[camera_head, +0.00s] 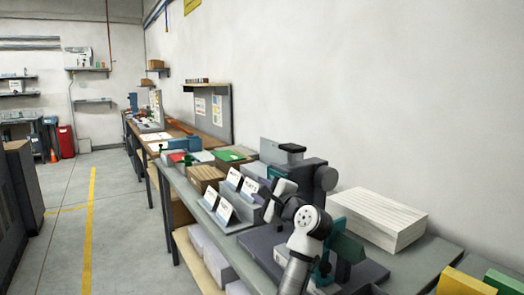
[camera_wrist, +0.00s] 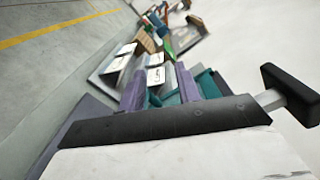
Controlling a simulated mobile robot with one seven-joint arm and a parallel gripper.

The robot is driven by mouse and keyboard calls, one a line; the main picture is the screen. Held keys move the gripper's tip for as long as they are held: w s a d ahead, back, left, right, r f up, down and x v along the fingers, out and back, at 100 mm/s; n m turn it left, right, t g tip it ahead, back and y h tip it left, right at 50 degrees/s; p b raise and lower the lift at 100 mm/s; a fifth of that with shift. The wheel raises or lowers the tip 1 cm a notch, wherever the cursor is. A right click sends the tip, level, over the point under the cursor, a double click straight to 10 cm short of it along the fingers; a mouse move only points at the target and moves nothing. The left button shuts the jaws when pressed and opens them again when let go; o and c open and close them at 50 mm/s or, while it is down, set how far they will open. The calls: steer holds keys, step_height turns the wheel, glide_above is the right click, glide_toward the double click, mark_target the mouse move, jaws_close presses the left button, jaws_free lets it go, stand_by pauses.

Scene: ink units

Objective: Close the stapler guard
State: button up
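The stapling machine stands on the bench in the head view, with a dark grey body (camera_head: 312,176) and a black-topped block on its left. My white and grey arm (camera_head: 308,222) reaches up in front of it and covers much of its front. In the wrist view a pale panel (camera_wrist: 180,155) with a dark edge strip fills the bottom, very close. A grey rod with a black bar handle (camera_wrist: 290,90) stands at its right. I cannot tell for sure which part is the guard, or whether it is open.
White label cards (camera_head: 234,180) on grey stands are left of the machine. A white paper stack (camera_head: 378,218) is on its right, with a yellow box (camera_head: 464,283) at the near corner. Boxes and trays crowd the bench behind. The aisle floor (camera_head: 125,220) on the left is clear.

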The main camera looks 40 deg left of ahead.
step_height(320, 180, up, 17)
steer(key=shift+f, duration=0.15)
stand_by(0.5)
